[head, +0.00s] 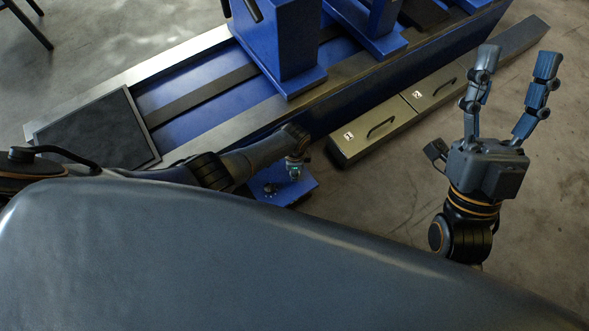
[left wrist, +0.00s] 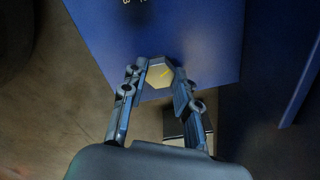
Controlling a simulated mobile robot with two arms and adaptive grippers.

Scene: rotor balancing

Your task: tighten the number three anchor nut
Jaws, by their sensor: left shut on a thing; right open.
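The anchor nut (left wrist: 160,74) is a pale hexagon with a yellow mark on its top, in the left wrist view. It sits on a blue plate (left wrist: 205,35); yellowish lettering at the plate's top edge is cut off, so I cannot read a number. My left gripper (left wrist: 158,88) is shut on the nut, one finger on each side. In the head view my left arm reaches down to a small blue foot (head: 302,189) at the machine's near side; the fingers and nut are not clear there. My right gripper (head: 510,90) is open, empty and raised at the right.
A long blue machine bed (head: 195,108) with steel rails crosses the upper part of the head view, carrying a blue pedestal (head: 280,45). Metal cases with black handles (head: 375,132) lie along its near side. Concrete floor (head: 385,190) is clear between them and my right arm.

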